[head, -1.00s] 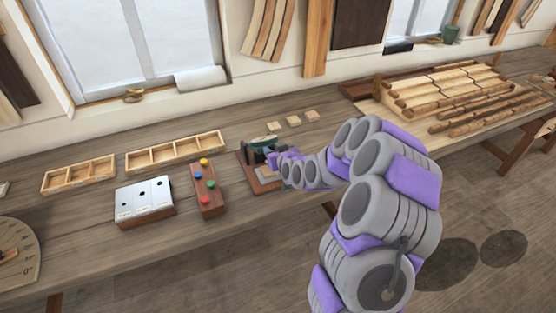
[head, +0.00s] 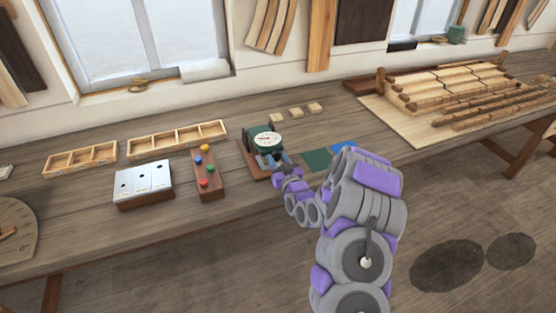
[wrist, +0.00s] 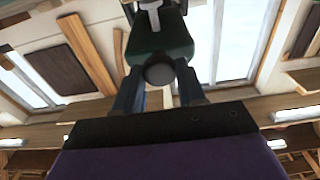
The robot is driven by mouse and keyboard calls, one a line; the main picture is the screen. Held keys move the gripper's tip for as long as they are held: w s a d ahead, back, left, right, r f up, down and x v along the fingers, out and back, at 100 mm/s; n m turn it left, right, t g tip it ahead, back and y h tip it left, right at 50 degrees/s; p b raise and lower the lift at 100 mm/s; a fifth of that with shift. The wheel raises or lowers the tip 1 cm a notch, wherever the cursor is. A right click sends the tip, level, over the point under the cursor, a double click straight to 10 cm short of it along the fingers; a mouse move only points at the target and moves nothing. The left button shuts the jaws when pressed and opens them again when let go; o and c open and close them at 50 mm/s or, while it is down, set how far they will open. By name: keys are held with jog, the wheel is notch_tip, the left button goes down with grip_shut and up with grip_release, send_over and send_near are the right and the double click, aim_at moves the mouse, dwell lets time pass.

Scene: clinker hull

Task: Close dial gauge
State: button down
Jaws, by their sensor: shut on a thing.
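The dial gauge (head: 268,139) has a dark green body and a white round face with a red mark, turned upward in the head view. It stands on a brown wooden base (head: 247,160) on the bench. My gripper (head: 271,158) is at the near side of the gauge, just below its face. In the wrist view, the green body (wrist: 160,42) is straight ahead, and my gripper's fingers (wrist: 159,82) are on both sides of a dark round knob (wrist: 159,69), shut on it. The gauge's far side and the knob's contact faces are hidden.
A block with coloured knobs (head: 206,175) and a white-topped box (head: 143,184) stand to the left. Two divided wooden trays (head: 177,140) lie behind them. Small wooden blocks (head: 296,112) sit behind the gauge. Green and blue squares (head: 318,160) lie to its right.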

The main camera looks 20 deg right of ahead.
dwell(0.3)
jog(key=c, duration=0.7)
grip_release()
jog(key=shift+o, duration=0.2)
jog(key=s+f+p, duration=0.1)
jog(key=s+p, duration=0.8)
jog(key=s, duration=0.8)
jog(key=shift+d, duration=0.4)
jog(key=shift+s+f, duration=0.1)
jog(key=shift+a, duration=0.1)
